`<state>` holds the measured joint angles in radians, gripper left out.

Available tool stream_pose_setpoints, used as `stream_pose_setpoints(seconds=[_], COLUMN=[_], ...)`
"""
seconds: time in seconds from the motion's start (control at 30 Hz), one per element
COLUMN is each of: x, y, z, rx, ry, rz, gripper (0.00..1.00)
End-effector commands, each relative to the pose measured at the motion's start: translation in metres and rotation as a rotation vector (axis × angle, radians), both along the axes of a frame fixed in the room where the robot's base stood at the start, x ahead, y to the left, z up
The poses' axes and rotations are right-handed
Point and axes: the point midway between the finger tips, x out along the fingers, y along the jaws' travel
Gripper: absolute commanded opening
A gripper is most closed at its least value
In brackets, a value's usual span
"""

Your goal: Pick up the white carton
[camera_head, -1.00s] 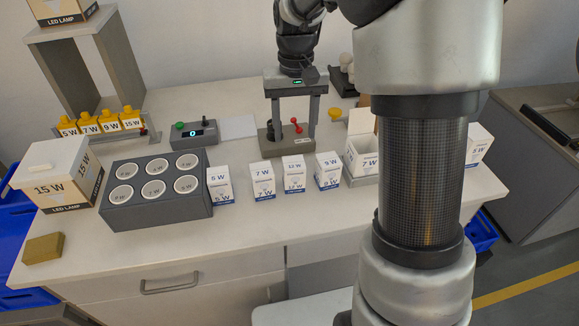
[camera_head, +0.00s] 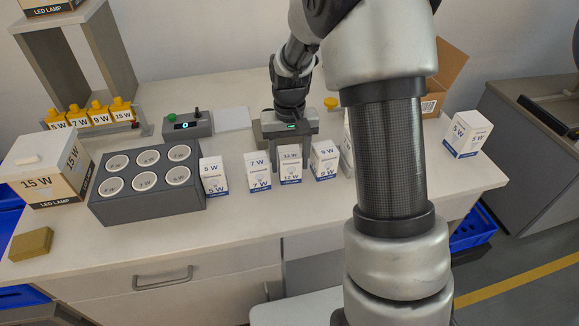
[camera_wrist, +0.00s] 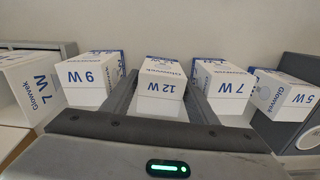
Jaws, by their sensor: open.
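Several white cartons with blue print stand in a row on the bench: 5 W (camera_head: 214,177), 7 W (camera_head: 258,172), 12 W (camera_head: 290,166) and 9 W (camera_head: 324,160). My gripper (camera_head: 290,146) is low, just behind the 12 W carton, jaws open. In the wrist view my gripper's fingers (camera_wrist: 163,82) lie left and right of the 12 W carton (camera_wrist: 162,100), in the gaps to the 9 W (camera_wrist: 90,78) and 7 W (camera_wrist: 224,88) cartons. I cannot tell whether they touch it. Another white 5 W carton (camera_head: 467,134) stands apart at the right.
A grey block with several round sockets (camera_head: 148,206) and a large 15 W lamp box (camera_head: 42,182) are left of the row. A tan block (camera_head: 31,244) lies at the front left. An open brown box (camera_head: 446,75) is partly behind my arm.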

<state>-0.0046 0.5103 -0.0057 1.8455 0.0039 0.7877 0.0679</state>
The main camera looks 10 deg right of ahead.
Motion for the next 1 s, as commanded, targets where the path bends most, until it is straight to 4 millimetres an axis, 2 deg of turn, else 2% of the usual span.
stream_pose_setpoints(seconds=[0.07,0.27,0.47,0.5,0.7,0.87,1.0], x=[0.0,0.0,0.0,0.0,0.001,0.001,0.002], y=[0.0,0.0,0.0,0.0,0.0,0.0,0.0], z=[-0.008,-0.008,-0.008,-0.008,-0.007,0.009,0.039], rx=[0.0,0.0,0.0,0.0,0.0,0.0,-0.001], ry=[-0.001,-0.002,-0.002,-0.002,-0.003,-0.005,-0.008], rz=[0.0,0.0,0.0,0.0,0.0,0.0,0.0], gripper=[0.53,0.53,0.23,0.2,0.2,0.2,0.2])
